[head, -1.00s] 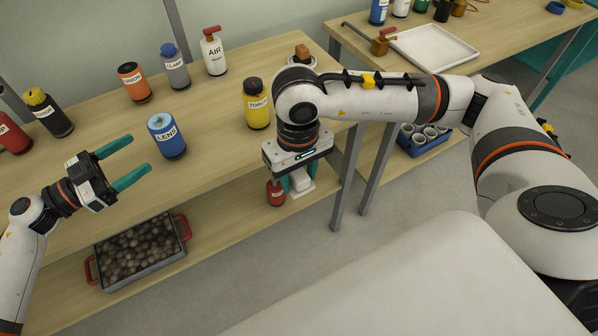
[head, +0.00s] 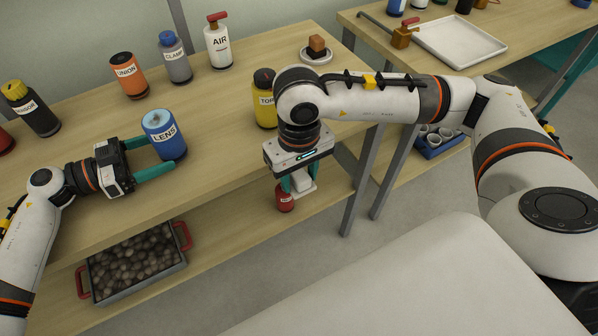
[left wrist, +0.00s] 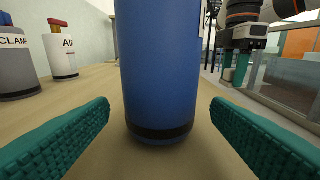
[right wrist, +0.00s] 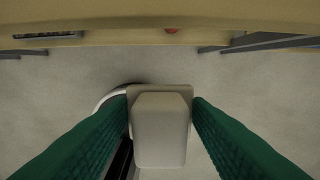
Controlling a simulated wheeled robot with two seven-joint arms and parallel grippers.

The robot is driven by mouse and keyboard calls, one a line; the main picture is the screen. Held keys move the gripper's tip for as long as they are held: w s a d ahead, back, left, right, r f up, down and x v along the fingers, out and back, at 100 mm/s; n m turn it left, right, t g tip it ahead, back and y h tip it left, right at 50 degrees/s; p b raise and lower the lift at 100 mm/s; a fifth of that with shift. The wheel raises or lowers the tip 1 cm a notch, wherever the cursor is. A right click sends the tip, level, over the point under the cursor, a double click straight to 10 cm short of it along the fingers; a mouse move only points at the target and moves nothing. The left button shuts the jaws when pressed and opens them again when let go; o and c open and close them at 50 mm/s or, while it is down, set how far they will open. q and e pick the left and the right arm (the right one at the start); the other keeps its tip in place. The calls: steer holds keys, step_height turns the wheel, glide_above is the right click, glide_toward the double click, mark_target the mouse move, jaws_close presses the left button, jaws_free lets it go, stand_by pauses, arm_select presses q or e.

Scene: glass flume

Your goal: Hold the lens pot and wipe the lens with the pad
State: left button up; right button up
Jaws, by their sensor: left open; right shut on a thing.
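The blue lens pot (head: 163,140), labelled LENS, stands upright on the bench. Its lens (head: 157,118) is a pale bluish top face. My left gripper (head: 160,154) is open, with one finger on each side of the pot near its lower part. In the left wrist view the blue pot (left wrist: 158,70) stands centred, with gaps to both fingers. My right gripper (head: 298,185) points down beyond the bench's front edge, shut on a pale block, apparently the pad (head: 304,183). The block (right wrist: 160,130) fills the space between the fingers in the right wrist view.
Behind the pot stand UNION (head: 128,76), CLAMP (head: 175,58) and AIR (head: 219,42) bottles. A yellow bottle (head: 264,98) stands close to my right arm. A brown block sits on a white dish (head: 316,57). The lower shelf holds a stone-filled tray (head: 135,287) and a red container (head: 284,198).

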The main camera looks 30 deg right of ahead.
arm_select(q)
steer(key=shift+d, duration=1.15)
steer(key=c, duration=0.7)
